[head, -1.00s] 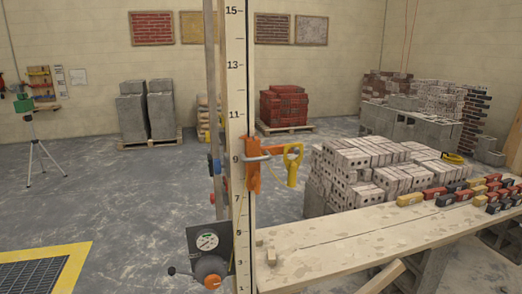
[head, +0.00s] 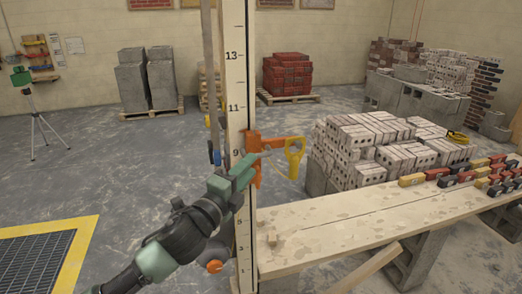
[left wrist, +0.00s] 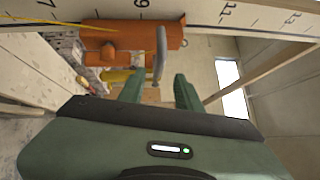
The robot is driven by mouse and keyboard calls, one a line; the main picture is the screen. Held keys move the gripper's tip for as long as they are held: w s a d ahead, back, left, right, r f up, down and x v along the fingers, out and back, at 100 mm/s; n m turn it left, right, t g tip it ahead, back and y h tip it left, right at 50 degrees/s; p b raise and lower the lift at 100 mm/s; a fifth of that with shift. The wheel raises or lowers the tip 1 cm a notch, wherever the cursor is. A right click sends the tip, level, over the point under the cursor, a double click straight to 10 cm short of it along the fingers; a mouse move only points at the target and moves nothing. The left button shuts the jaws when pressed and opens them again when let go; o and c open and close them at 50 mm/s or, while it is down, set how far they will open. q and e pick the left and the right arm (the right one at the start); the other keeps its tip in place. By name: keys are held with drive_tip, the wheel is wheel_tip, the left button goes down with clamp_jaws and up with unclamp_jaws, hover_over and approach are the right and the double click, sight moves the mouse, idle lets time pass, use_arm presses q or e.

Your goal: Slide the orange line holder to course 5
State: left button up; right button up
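The orange line holder (head: 252,142) sits on the pale numbered pole (head: 236,75), near the mark 9 in the head view. It also shows at the top of the left wrist view (left wrist: 128,35). A grey bar (left wrist: 160,48) sticks out from it, and a yellow handle (head: 294,158) is beside it. My left gripper (head: 252,161) is at the pole, close to the holder. In the left wrist view its two fingers (left wrist: 159,88) stand apart, with the bar's end near the gap. Whether they touch it I cannot tell. My right gripper is in neither view.
A wooden plank bench (head: 345,220) runs right from the pole, with small coloured blocks (head: 455,178) on its far end. A stack of pale bricks (head: 375,145) stands behind it. A yellow-edged floor grate (head: 40,265) lies at lower left. The floor left of the pole is mostly open.

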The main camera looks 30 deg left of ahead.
sight(261, 154)
use_arm(q)
drive_tip(key=w, duration=0.2)
drive_tip(key=w+p, duration=0.2)
drive_tip(key=w, duration=0.1)
drive_tip(key=shift+w+a+r, duration=0.25)
drive_tip(key=shift+w+r, duration=0.05)
drive_tip(key=shift+r, duration=0.1)
drive_tip(key=shift+w+f, duration=0.1)
drive_tip(key=shift+w, duration=0.45)
clamp_jaws()
idle(0.6)
